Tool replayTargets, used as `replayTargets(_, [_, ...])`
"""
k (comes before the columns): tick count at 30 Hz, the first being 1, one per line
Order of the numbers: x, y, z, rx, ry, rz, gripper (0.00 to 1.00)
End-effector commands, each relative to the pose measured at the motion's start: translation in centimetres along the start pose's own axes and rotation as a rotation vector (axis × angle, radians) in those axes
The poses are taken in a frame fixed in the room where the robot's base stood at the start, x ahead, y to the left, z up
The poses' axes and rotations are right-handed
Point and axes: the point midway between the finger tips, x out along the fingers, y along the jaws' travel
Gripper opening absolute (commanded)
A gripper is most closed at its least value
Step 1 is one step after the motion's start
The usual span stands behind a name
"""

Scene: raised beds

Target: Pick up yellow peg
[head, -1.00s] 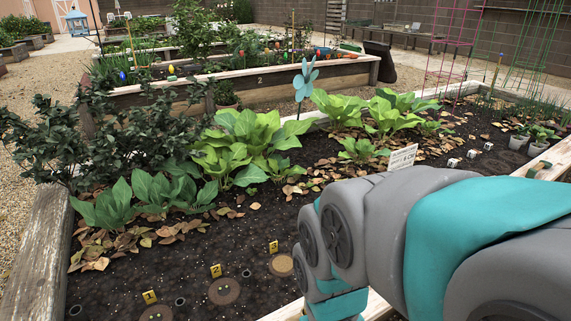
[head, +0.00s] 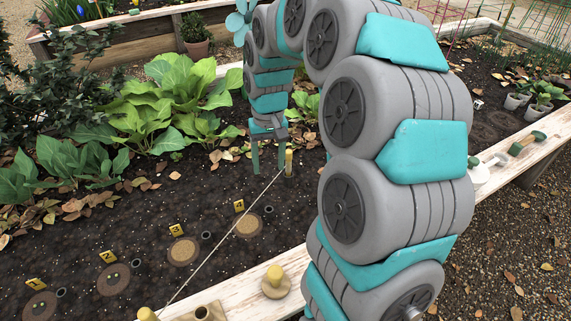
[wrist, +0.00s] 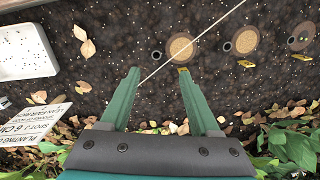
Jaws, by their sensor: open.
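A yellow peg (head: 289,163) stands upright in the soil, with a thin white string (head: 221,242) running from it toward the front rim. A second yellow-topped peg (head: 147,314) is at the string's near end, cut by the picture's bottom edge. A yellow knob on a round base (head: 274,281) sits on the wooden rim. My gripper (head: 269,171) is open and empty, pointing down over the bed, its right finger close beside the standing peg. In the wrist view my gripper (wrist: 158,72) shows nothing held; the string (wrist: 195,42) ends near the left finger, and no peg is distinguishable there.
Numbered yellow tags (head: 176,230) and round brown discs (head: 183,251) line the soil. Leafy plants (head: 180,95) grow behind. A wooden rim (head: 235,291) edges the bed. In the wrist view a white tray (wrist: 25,50) and a printed sign (wrist: 35,122) are at left.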

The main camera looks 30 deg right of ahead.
Motion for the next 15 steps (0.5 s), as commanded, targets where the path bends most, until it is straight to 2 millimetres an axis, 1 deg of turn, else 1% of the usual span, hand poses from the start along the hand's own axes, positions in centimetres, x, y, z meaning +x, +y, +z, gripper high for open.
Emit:
replayTargets(1, [0.6, 0.8, -2.1, 0.026, 0.004, 0.0, 0.63])
replayTargets(6, [2.9, 4.2, -8.1, 0.121, 0.027, 0.005, 0.63])
replayTargets(9, [4.3, 6.3, -10.8, 0.173, 0.039, 0.014, 0.63])
replayTargets(12, [5.5, 8.0, -12.4, 0.211, 0.043, 0.023, 0.63])
replayTargets(15, [6.0, 9.1, -13.4, 0.235, 0.051, 0.03, 0.63])
